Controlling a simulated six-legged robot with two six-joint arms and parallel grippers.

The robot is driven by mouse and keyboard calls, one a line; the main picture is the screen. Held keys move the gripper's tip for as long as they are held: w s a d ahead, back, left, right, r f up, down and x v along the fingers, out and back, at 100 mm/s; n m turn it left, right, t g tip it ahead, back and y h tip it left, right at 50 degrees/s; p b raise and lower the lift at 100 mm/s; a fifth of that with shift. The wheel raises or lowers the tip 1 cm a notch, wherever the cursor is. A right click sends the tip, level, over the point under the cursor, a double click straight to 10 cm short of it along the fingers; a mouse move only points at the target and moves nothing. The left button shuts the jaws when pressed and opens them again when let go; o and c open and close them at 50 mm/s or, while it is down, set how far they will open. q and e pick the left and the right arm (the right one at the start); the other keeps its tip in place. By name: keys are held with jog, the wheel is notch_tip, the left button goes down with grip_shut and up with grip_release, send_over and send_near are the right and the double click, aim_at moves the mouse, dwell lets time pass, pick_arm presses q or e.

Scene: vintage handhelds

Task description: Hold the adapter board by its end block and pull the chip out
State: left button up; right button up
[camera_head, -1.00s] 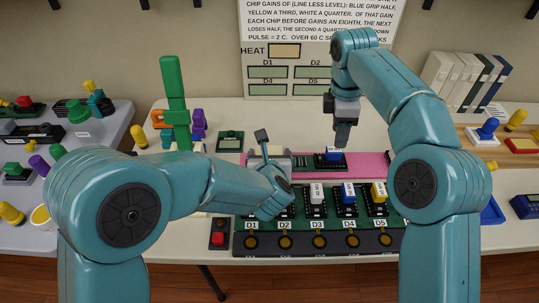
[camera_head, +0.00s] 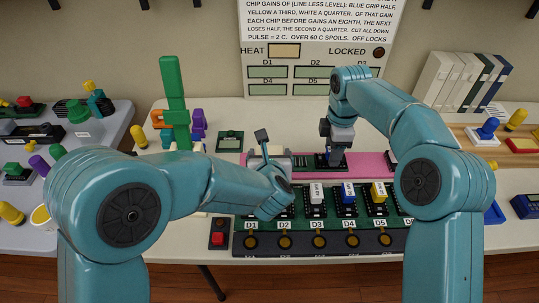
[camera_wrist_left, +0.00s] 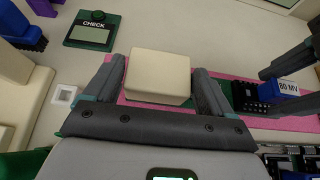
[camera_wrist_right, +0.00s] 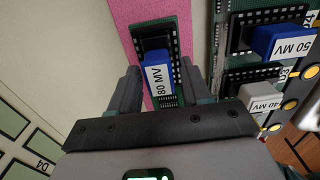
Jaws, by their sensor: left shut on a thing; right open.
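The adapter board (camera_wrist_right: 167,98) is a dark green board lying on a pink mat (camera_wrist_right: 124,12). Its cream end block (camera_wrist_left: 158,75) is between the fingers of my left gripper (camera_wrist_left: 158,82), which is shut on it. The blue chip (camera_wrist_right: 157,74), labelled 80 MV, sits in the board's black socket; it also shows at the right of the left wrist view (camera_wrist_left: 288,88). My right gripper (camera_wrist_right: 160,78) is open, its fingers on either side of the chip. In the head view my right gripper (camera_head: 334,155) comes down over the socket and hides the chip.
A small CHECK panel (camera_wrist_left: 92,30) stands behind. A red-button box (camera_head: 218,236) is at the strip's left. A sign and display panel (camera_head: 318,60) stands at the back.

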jog(key=shift+f, duration=0.1)
grip_shut()
jog(key=shift+r, duration=1)
jog(key=shift+r, duration=1.85)
